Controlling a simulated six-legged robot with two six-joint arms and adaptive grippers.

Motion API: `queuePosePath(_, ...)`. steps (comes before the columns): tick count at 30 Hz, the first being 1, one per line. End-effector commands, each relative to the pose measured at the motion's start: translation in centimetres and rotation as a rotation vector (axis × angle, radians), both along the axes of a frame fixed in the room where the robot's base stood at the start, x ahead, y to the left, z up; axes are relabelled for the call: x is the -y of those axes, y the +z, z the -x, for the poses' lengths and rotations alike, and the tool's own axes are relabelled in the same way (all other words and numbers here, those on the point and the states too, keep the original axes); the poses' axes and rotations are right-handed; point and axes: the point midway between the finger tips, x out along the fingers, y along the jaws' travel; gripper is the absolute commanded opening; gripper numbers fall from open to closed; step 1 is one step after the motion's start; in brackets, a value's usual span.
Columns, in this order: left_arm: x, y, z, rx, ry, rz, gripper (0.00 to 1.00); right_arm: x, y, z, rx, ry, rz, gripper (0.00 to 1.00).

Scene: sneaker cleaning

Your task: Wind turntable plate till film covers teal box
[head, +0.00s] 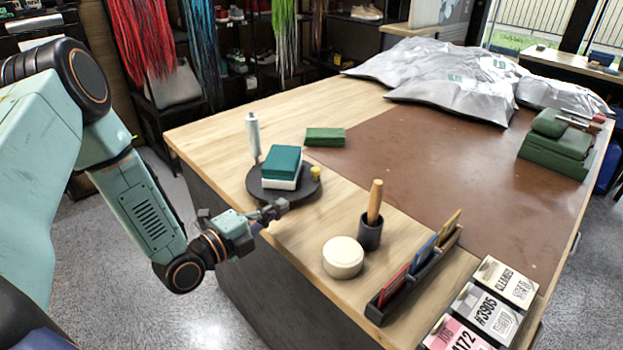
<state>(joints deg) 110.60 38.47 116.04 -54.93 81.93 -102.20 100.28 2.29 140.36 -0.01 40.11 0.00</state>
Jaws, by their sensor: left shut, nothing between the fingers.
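A dark round turntable plate (303,193) lies near the left front edge of the wooden table. On it sits the teal box (282,161) on top of a white block (280,184). An upright white film roll (253,135) stands at the plate's back left, and a small yellow knob (315,173) is at its right. I cannot make out film across the teal box. My left gripper (277,207) is shut and empty at the plate's front rim; I cannot tell whether it touches. My right gripper is not in view.
A green block (325,137) lies behind the plate. A round cream tin (343,257), a dark cup with a wooden handle (370,231) and a card holder (413,278) stand to the right. Silver bags (440,75) and green boxes (555,150) lie farther off. The brown mat (430,170) is largely clear.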

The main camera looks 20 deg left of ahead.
Motion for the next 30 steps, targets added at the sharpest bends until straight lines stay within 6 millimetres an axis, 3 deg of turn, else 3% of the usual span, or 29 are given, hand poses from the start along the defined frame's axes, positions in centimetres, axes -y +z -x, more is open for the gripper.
queuePosePath(8, 1.2, -0.3, -3.0, 0.002, -0.005, -0.004, 0.00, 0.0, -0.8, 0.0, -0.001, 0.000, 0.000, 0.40)
queuePosePath(19, 3.7, -0.6, -9.2, 0.002, -0.006, -0.002, 0.00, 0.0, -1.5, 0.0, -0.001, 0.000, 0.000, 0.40)
queuePosePath(24, 2.5, -0.7, -11.4, 0.002, -0.001, 0.000, 0.00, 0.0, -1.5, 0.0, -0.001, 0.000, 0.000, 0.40)
queuePosePath(30, 2.0, -0.8, -12.6, 0.001, -0.001, 0.001, 0.00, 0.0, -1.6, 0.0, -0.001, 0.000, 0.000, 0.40)
